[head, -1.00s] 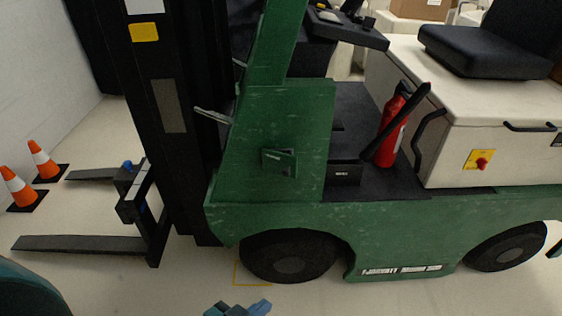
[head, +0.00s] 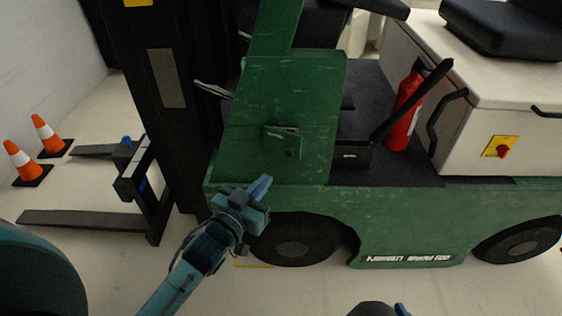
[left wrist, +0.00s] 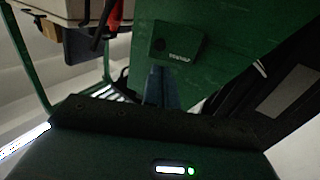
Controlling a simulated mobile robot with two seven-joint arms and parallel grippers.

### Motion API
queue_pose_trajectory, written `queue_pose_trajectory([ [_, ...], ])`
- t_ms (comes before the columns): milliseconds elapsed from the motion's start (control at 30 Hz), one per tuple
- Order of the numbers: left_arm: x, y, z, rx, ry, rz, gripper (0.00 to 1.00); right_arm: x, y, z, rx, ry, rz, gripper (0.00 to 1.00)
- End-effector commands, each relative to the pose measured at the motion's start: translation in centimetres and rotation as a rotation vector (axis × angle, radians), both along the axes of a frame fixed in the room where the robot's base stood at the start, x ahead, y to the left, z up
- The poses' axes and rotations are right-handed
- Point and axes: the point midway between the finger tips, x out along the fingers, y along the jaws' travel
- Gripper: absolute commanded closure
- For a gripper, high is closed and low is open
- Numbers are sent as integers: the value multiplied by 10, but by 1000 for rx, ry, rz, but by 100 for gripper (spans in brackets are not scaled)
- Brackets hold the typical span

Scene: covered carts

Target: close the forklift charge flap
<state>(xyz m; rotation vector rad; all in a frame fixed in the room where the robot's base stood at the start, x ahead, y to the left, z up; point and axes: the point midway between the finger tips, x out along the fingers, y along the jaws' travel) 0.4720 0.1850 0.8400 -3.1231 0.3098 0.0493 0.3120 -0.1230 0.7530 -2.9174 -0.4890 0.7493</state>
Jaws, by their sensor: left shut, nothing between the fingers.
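The forklift (head: 245,120) has a green front side panel. Its small green charge flap (head: 284,141) stands out at an angle from that panel, ajar. My left gripper (head: 262,186) is shut and empty, below and slightly left of the flap, apart from it in the head view. In the left wrist view the flap (left wrist: 180,42) shows a dark round spot and a small white label. My shut left fingertips (left wrist: 160,88) point toward it from below; the gap in depth is hard to judge. My right gripper does not show clearly.
A red fire extinguisher (head: 405,108) stands on the forklift's dark footwell floor. The black mast (head: 165,120) and forks (head: 80,219) are left of the panel. Two orange cones (head: 22,162) stand far left. The floor in front of the forklift looks clear.

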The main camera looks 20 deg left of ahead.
Motion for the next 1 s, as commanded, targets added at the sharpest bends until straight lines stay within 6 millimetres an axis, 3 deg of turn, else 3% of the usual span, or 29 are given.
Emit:
queue_pose_trajectory([
  [200,47,-9,-1,0,-2,1,100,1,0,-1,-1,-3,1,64],
  [400,75,-15,-3,1,1,0,100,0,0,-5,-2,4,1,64],
  [1000,89,-19,-5,-1,0,4,100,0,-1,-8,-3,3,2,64],
])
